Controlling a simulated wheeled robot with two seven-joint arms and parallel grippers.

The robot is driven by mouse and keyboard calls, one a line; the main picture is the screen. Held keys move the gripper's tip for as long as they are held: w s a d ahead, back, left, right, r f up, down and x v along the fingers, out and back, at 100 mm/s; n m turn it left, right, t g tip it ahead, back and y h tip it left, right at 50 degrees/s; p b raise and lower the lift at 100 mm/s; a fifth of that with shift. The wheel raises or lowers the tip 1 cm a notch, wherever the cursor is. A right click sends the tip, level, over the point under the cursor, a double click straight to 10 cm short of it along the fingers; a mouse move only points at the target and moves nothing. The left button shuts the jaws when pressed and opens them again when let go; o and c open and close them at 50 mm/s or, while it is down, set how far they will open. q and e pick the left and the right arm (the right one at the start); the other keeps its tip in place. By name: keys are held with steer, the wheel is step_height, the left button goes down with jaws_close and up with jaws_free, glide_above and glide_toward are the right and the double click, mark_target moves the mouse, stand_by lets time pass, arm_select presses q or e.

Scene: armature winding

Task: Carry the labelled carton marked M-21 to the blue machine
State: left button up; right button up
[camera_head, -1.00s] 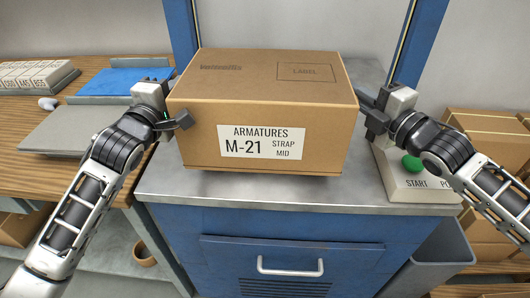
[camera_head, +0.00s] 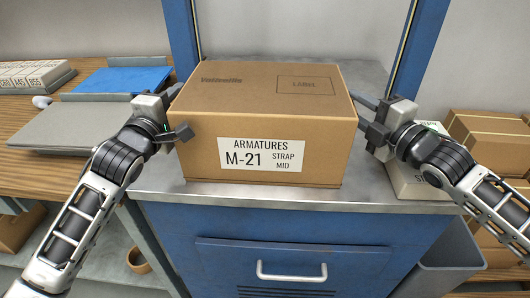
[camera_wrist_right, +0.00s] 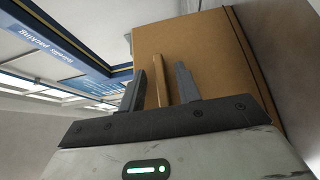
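The brown carton marked M-21 (camera_head: 265,110) sits upright at the front of the grey metal top (camera_head: 250,193) of the blue machine (camera_head: 220,227) in the head view. Its underside appears to rest on the top. My left gripper (camera_head: 180,112) is at the carton's left side, fingers spread. My right gripper (camera_head: 365,113) is at the right side, also with fingers spread. In the right wrist view the right gripper (camera_wrist_right: 160,88) has a narrow tan strip between its fingers, with gaps on both sides, in front of the carton (camera_wrist_right: 205,55). Contact at the left side is unclear.
A wooden bench (camera_head: 20,160) at left holds a grey board (camera_head: 75,128) and a blue sheet (camera_head: 122,80). A START button box (camera_head: 415,180) is partly hidden by my right arm. More cartons (camera_head: 485,135) stand at right. Blue posts (camera_head: 183,40) flank the machine.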

arm_select(q)
steer(key=s+a, duration=0.2)
steer(key=s, duration=0.9)
steer(key=shift+s, duration=0.4)
arm_select(e)
steer(key=v, duration=1.2)
arm_select(q)
steer(key=o, duration=0.6)
arm_select(e)
steer(key=o, duration=0.6)
arm_select(q)
steer(key=shift+o, duration=0.2)
arm_select(e)
steer(key=shift+o, duration=0.2)
arm_select(q)
steer(key=shift+s, duration=0.1)
arm_select(e)
steer(key=shift+r, duration=0.1)
